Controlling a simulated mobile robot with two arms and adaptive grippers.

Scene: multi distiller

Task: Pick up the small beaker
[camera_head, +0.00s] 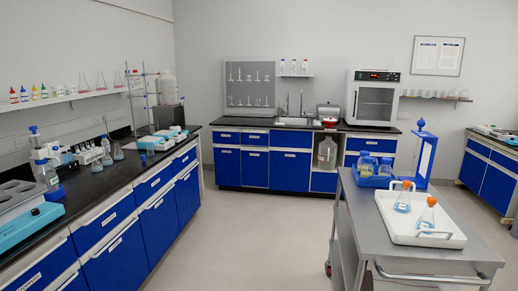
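No small beaker stands out clearly at this size. On the grey cart (365,215) at the right, a white tray (458,241) holds two conical flasks with orange caps, a rear flask (402,203) and a front flask (425,222), each with bluish liquid. Small conical flasks, such as one flask (117,152), stand on the left bench (120,181). Small clear glass vessels (430,94) line the right wall shelf, too small to tell apart. Neither of my grippers is in view.
A blue rack of jars (374,172) and a tall blue frame (424,152) stand at the cart's back. Drawer handles stick out along the left bench. The floor (255,235) between bench and cart is clear. An oven (374,100) and sink are at the back.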

